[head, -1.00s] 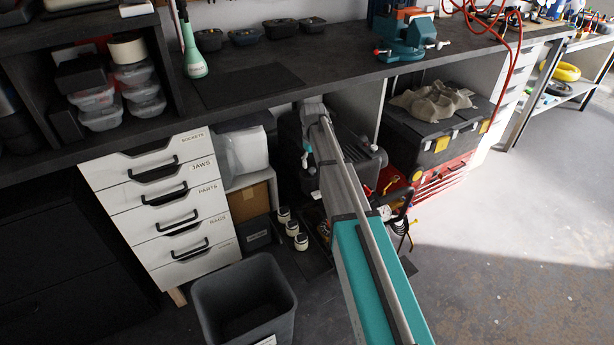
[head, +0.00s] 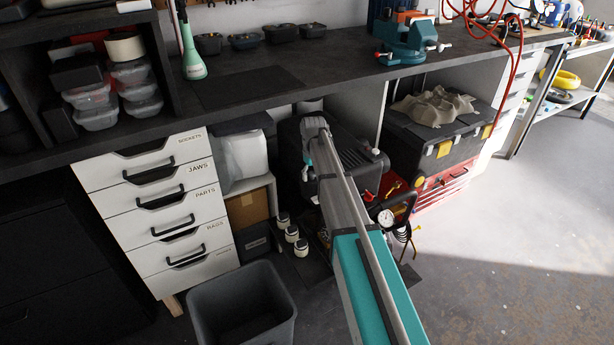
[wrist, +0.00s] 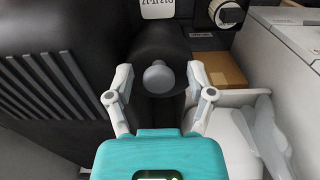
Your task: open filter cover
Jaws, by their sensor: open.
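In the wrist view a rounded grey knob (wrist: 158,77) sits in front of a black cylindrical housing (wrist: 160,45), which I take for the filter cover. My gripper (wrist: 160,72) is open, with one pale finger on each side of the knob. There are visible gaps between the fingers and the knob, and I cannot tell how far it is in depth. A white label (wrist: 157,9) with upside-down lettering is above the housing. In the head view the black ribbed machine (head: 352,152) stands under the bench, and my arm hides the knob and gripper.
In the head view, white drawers (head: 160,212) and a cardboard box (head: 246,208) are left of the machine. Three small jars (head: 291,234) and a grey bin (head: 242,300) stand on the floor. A black toolbox (head: 432,140) is to the right. The bench top (head: 250,88) overhangs the machine.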

